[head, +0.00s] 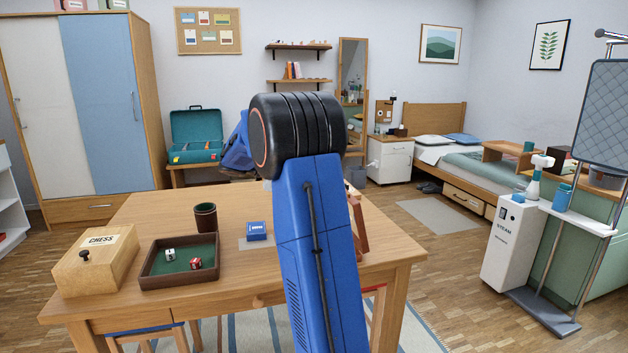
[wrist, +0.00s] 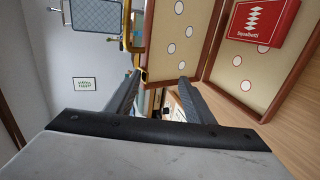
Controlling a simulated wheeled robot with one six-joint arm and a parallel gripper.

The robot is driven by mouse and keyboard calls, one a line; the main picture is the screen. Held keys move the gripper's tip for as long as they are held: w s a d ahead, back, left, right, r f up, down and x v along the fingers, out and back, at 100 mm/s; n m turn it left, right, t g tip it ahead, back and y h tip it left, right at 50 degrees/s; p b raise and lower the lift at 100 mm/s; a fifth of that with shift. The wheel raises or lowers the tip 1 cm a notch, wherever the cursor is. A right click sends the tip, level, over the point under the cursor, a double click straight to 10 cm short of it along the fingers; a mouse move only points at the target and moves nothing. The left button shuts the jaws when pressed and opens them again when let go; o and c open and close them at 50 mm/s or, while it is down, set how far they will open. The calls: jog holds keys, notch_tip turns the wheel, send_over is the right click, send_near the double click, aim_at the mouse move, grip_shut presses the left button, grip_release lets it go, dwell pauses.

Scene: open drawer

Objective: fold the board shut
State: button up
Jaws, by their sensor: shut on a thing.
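The folding board shows in the wrist view as two cream leaves with pale round spots and brown frames. One leaf (wrist: 180,32) stands at an angle to the other leaf (wrist: 262,80), so the board is partly open. My gripper (wrist: 160,83) is shut on the frame edge of the first leaf, which lies between its fingertips. In the head view only a brown strip of the board (head: 358,226) shows, raised above the table at the right of my arm. My arm hides the rest of it and my gripper there.
On the table (head: 150,212) are a chess box (head: 95,262), a dice tray (head: 152,281), a dark cup (head: 205,218) and a blue card box (head: 256,231).

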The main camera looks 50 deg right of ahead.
jog(key=shift+w+a+f, duration=0.25)
jog(key=shift+w+a, duration=0.1)
jog(key=shift+a, duration=0.15)
jog(key=shift+w+a+f, duration=0.2)
jog(key=shift+w+a, duration=0.1)
jog(key=shift+a, duration=0.2)
jog(key=shift+c, duration=0.9)
jog(key=w+a+f, duration=0.2)
jog(key=w+a, duration=0.6)
jog(key=a, duration=0.5)
jog(key=shift+w+a+f, duration=0.2)
jog(key=shift+w, duration=0.15)
dwell(0.4)
